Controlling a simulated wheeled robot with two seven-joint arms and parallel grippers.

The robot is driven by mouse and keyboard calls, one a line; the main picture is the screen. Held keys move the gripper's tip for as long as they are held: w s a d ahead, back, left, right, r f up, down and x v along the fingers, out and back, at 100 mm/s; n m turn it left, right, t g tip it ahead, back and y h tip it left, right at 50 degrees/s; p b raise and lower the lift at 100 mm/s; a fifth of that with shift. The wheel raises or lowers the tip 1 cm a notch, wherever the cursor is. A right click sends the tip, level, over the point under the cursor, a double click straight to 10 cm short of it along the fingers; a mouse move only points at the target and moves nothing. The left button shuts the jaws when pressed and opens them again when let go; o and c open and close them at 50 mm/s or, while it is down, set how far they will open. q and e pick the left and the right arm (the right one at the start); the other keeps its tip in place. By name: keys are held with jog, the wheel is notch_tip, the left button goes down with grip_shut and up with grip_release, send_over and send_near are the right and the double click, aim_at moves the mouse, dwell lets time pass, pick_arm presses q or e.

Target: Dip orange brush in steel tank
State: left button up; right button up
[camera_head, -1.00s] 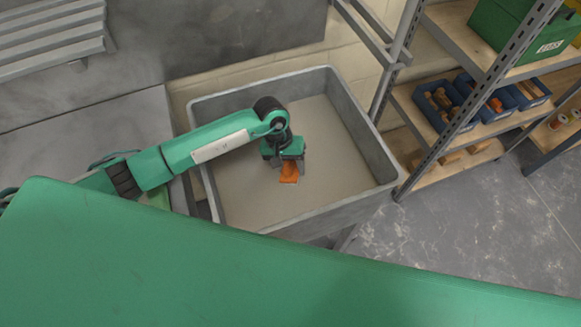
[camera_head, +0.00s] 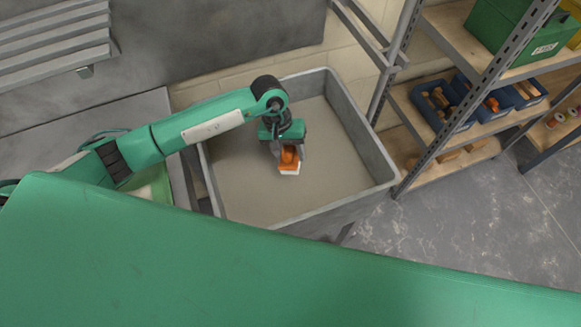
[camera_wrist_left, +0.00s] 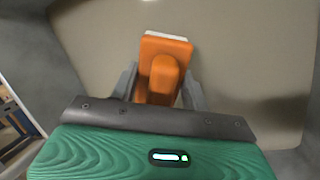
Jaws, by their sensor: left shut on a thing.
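The steel tank (camera_head: 385,181) is a grey rectangular tub with a flat beige-grey surface inside. My left gripper (camera_head: 288,160) is over the inside of the tank, shut on the orange brush (camera_head: 289,158). In the left wrist view, the brush (camera_wrist_left: 165,62) lies between the two grey fingers (camera_wrist_left: 160,92). Its pale bristle edge shows at the far end. In the head view a white edge shows at its lower end, above or at the surface; I cannot tell whether it touches. My right gripper is not in view.
A metal shelf rack (camera_head: 440,150) stands right of the tank, with blue bins (camera_head: 443,105) and a green case (camera_head: 510,28). A grey bench top (camera_head: 90,112) lies left of the tank. Open concrete floor (camera_head: 450,225) is at the right.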

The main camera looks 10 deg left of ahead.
aim_at(289, 147)
pick_arm(q)
jog(key=shift+r+p, duration=1.25)
jog(key=shift+r, duration=4.4)
notch_tip(289, 147, up, 4)
